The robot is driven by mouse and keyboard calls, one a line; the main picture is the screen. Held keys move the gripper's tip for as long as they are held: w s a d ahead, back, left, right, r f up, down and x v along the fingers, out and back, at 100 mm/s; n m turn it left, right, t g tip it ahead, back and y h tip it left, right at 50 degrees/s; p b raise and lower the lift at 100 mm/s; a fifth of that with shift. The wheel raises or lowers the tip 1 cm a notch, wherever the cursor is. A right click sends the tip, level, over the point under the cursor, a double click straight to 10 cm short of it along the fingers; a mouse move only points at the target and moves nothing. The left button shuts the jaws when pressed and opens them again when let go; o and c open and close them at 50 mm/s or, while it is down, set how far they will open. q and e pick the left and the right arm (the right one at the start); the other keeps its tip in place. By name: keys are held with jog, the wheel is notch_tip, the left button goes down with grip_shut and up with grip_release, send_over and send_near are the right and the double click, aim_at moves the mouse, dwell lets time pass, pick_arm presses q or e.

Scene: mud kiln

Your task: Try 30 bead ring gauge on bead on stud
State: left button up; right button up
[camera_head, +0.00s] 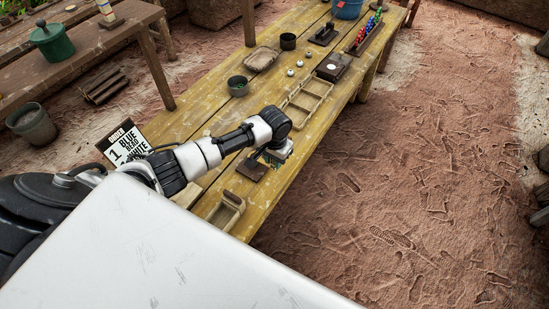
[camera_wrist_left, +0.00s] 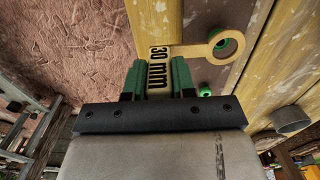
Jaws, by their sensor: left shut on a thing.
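My left gripper (camera_head: 279,152) is low over the near part of the yellow table. In the left wrist view my left gripper (camera_wrist_left: 160,80) has its green fingers shut on the handle of a tan ring gauge (camera_wrist_left: 185,51) marked "30 mm". The gauge's ring sticks out to the right of the fingers. A green bead (camera_wrist_left: 222,46) shows through the ring opening; I cannot tell whether the ring is around it or only in line with it. Another small green thing (camera_wrist_left: 205,91) shows below the ring. The stud is not clearly visible. My right gripper is not in view.
On the yellow table (camera_head: 190,113) a dark block (camera_head: 252,168) lies beside the gripper and a small wooden tray (camera_head: 226,212) nearer. A compartment tray (camera_head: 318,87), a dark box (camera_head: 334,66), a green bowl (camera_head: 238,86) and a bead rack (camera_head: 366,36) stand farther along.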

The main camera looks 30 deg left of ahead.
pick_arm(q)
jog(key=shift+f+b, duration=0.7)
jog(key=shift+f, duration=0.8)
dwell(0.8)
jog(key=shift+r, duration=0.15)
dwell(0.6)
jog(key=shift+r+p, duration=2.85)
jog(key=shift+p, duration=0.55)
